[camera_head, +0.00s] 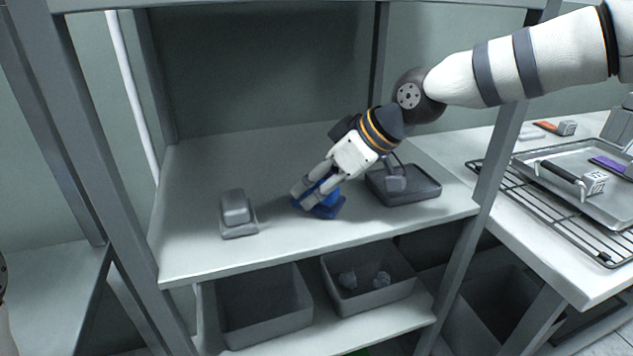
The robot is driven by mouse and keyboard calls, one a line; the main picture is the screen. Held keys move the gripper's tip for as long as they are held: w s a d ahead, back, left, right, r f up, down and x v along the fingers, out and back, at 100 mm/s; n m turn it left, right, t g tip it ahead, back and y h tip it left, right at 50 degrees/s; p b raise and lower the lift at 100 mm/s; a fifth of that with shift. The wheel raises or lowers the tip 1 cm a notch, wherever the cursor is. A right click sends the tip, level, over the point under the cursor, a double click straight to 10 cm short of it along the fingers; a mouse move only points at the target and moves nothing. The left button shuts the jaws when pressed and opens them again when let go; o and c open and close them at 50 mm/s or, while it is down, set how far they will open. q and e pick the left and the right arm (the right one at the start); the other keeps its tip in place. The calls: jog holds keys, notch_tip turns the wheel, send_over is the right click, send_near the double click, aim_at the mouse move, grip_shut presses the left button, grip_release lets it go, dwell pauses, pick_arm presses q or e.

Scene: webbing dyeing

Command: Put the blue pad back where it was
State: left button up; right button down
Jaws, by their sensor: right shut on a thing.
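The blue pad (328,208) is on the upper shelf board, in the middle between a grey pad and a dark tray. My right gripper (312,196) reaches down from the upper right and is shut on the blue pad. Its fingers cover part of the pad's top. The pad is at the shelf surface; I cannot tell whether its whole base touches. Of my left arm, only a sliver shows at the left edge, and its gripper is out of view.
A grey pad (238,216) stands left on the shelf (190,255). A dark tray (413,194) with a grey item lies right. Shelf posts (490,165) flank the space. Bins (262,312) sit below. A right-hand table holds a wire rack (555,212) and metal tray (560,160).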

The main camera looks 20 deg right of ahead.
jog(key=shift+r, duration=0.15)
jog(key=shift+f, duration=0.2)
jog(key=c, duration=1)
grip_release()
jog(key=shift+r, duration=0.1)
jog(key=v, duration=1.2)
jog(key=shift+s+r+p, duration=0.1)
jog(key=shift+p, duration=0.2)
